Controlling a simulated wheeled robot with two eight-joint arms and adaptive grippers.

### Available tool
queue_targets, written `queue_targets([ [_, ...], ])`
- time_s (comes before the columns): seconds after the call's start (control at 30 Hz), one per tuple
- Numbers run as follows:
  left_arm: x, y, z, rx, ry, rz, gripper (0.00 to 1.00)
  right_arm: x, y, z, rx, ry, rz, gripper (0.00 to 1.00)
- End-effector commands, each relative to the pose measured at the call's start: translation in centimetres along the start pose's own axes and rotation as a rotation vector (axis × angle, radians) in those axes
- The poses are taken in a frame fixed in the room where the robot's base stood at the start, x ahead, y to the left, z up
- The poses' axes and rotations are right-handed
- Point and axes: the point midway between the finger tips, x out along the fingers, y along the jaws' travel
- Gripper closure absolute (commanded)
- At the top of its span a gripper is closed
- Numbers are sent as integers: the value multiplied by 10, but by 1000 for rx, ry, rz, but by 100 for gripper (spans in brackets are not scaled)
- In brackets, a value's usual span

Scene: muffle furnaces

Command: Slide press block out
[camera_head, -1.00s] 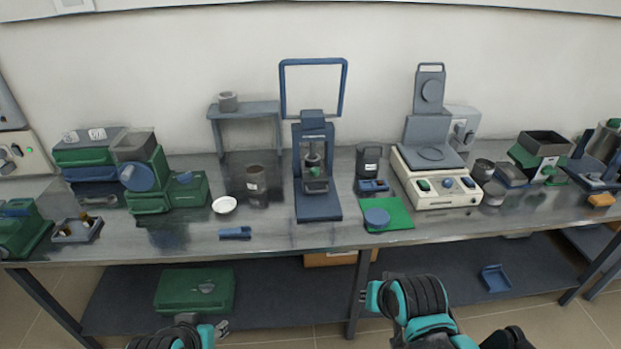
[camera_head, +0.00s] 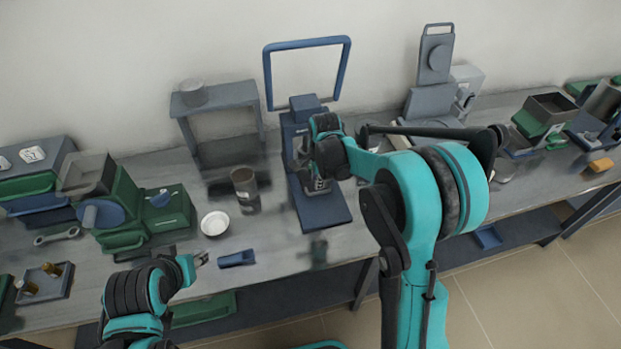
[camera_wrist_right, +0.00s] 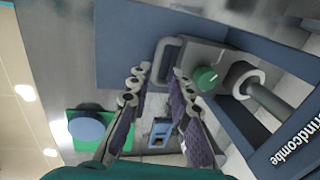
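The press (camera_head: 328,212), a blue frame with a blue base plate, stands mid-bench. In the right wrist view its grey press block (camera_wrist_right: 205,57) shows a green knob and a loop handle (camera_wrist_right: 163,62). My right gripper (camera_head: 308,168) reaches in at the press front, and my arm hides part of the press. In the wrist view the right gripper (camera_wrist_right: 159,72) has its fingers apart, with the handle at the tips; I cannot tell whether they touch. My left gripper (camera_head: 202,259) is over the bench's front edge, left of a small blue piece (camera_head: 237,259); its opening is too small to judge.
A dark cup (camera_head: 244,190) and white dish (camera_head: 214,224) stand left of the press. A grey stand (camera_head: 218,95) is behind them. A green mat (camera_wrist_right: 82,122) and a small blue box (camera_wrist_right: 160,134) show in the wrist view.

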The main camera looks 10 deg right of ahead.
Motion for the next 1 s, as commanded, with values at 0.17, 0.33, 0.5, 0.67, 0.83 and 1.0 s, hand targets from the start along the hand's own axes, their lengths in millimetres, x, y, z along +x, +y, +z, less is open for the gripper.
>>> queue_targets([
  [0.17, 10, 0, 8, 0, 0, 0, 60, 31, 0, 0, -1, 0, 0, 80],
  [0.33, 17, 0, 12, 0, 0, 0, 60, 57, 0, 0, -2, 0, -1, 80],
  [0.5, 20, 0, 14, 0, 0, 0, 60, 71, 0, 0, -2, 0, -1, 80],
  [0.67, 20, 0, 14, 0, 0, 0, 60, 72, 0, 0, -3, 0, -1, 80],
  [0.83, 20, 0, 14, 0, 0, 0, 60, 72, 0, 0, -3, 0, -1, 88],
  [1.0, 20, 0, 14, 0, 0, 0, 60, 72, 0, 0, -3, 0, -1, 100],
])
